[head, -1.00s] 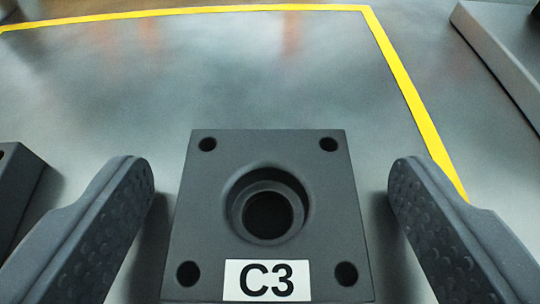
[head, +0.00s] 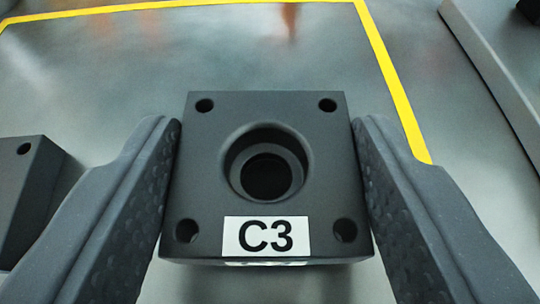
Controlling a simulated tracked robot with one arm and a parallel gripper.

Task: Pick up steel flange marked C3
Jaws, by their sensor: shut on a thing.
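The steel flange marked C3 (head: 212,135) is a dark grey square block with a stepped round bore in the middle and a hole near each corner. Its white label with black "C3" faces me at the near edge. My gripper (head: 267,130) has one dark, dimpled finger against the left side of the flange and the other against its right side. It is shut on the flange. The flange's underside is hidden, so I cannot tell for sure whether it is clear of the surface.
Another dark block (head: 32,190) with a corner hole lies to the left, partly out of view. A yellow line (head: 395,85) marks the grey surface behind and to the right. A grey raised edge (head: 500,75) runs along the far right. The surface behind the flange is clear.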

